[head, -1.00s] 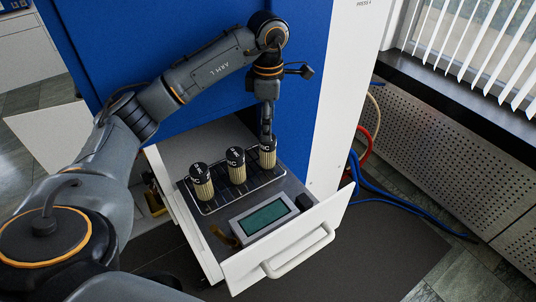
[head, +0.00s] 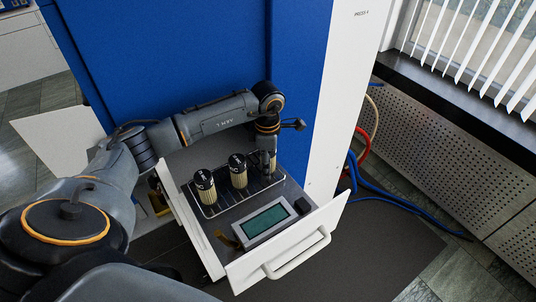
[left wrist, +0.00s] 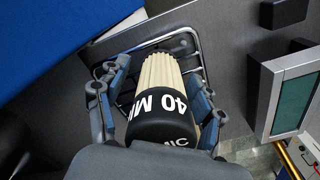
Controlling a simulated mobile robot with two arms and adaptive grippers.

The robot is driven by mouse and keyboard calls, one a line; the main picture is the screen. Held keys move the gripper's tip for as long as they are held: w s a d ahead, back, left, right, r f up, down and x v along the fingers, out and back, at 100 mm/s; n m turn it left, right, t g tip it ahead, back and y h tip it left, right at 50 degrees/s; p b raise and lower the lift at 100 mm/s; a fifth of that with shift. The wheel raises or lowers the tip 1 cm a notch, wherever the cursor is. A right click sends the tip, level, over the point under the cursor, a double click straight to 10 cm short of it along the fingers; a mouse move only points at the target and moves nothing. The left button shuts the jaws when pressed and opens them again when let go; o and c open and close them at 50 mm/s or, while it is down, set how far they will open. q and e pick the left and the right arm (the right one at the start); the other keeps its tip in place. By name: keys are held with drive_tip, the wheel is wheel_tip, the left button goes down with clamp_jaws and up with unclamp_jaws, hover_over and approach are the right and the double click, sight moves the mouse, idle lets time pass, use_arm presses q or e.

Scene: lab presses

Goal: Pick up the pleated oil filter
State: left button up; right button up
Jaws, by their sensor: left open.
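Pleated oil filters with cream pleats and black, white-lettered caps stand upright in a row on a wire rack in an open drawer. The left one (head: 204,187) and the middle one (head: 238,171) show in the head view. My left gripper (head: 268,162) is at the right end of the row and largely hides the filter there. In the left wrist view, that filter (left wrist: 160,75) lies between the open fingers (left wrist: 155,88), one on each side, its cap marked "40 MI" nearest the camera. Whether the fingers touch it is unclear. My right gripper is not in view.
The wire rack (head: 212,210) sits in the drawer of a blue and white press (head: 200,60). A grey display unit (head: 266,219) lies in front of the filters, with a small black block (head: 302,206) beside it. The drawer front has a white handle (head: 297,257).

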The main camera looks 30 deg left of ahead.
use_arm(q)
drive_tip(key=shift+c, duration=0.4)
drive_tip(key=c, duration=1.2)
drive_tip(key=shift+o, duration=0.2)
